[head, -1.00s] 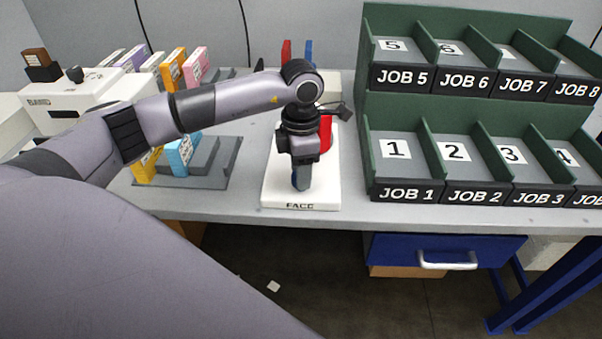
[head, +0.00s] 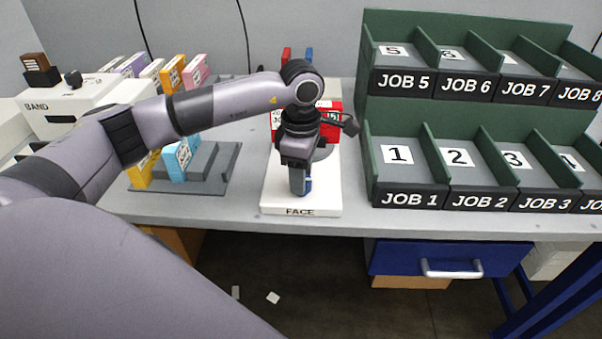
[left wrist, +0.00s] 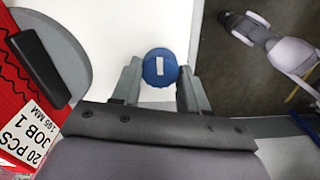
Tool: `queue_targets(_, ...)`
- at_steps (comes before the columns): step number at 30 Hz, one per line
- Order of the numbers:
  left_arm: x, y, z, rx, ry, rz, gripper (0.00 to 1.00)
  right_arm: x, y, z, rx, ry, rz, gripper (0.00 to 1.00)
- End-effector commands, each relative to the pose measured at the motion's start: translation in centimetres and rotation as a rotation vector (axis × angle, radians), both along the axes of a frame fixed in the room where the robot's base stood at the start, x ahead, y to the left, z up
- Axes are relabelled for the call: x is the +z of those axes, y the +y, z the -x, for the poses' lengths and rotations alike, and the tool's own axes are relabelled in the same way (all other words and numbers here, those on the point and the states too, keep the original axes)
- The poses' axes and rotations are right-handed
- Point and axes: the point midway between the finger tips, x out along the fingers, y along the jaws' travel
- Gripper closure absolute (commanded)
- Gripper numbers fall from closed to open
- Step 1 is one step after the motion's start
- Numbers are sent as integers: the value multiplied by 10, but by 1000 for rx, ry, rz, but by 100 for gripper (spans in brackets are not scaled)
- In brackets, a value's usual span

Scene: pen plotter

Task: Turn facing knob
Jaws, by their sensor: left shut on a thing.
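The facing knob (left wrist: 159,66) is a round blue knob with a white mark on top, on the front part of the white base marked FACE (head: 274,195). My left gripper (head: 300,190) points down over it, with one finger on each side, shut on it. In the head view the knob (head: 308,186) is mostly hidden by the fingers. Behind it a red box (head: 332,132) with a white label stands on a grey round plate (left wrist: 78,40). Part of an arm (left wrist: 265,40) shows at the right of the left wrist view; its gripper is unclear.
A green rack (head: 400,175) with numbered job bays stands right of the base. A grey stepped stand (head: 215,165) with coloured boxes is on the left, with a white BAND machine (head: 75,105) beyond it. A blue drawer (head: 400,257) is under the table.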

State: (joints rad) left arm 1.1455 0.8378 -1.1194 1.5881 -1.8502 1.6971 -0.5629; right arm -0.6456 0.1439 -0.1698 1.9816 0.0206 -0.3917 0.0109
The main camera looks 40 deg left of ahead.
Motion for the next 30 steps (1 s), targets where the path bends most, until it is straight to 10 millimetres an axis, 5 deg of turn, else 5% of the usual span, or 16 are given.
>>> queue_targets(8,2,0,-1,-4,-4,1,87,1,0,0,1,-1,1,57)
queue_targets(9,2,0,-1,-4,-4,1,53,1,0,0,1,-1,1,57)
queue_targets(12,2,0,-1,-3,-3,1,31,1,0,-1,1,-1,1,57)
queue_targets(22,5,0,-1,-2,-2,0,31,1,-1,-1,-1,-2,2,57)
queue_targets(30,47,0,-1,-2,-6,1,31,0,-1,-1,-1,-2,2,57)
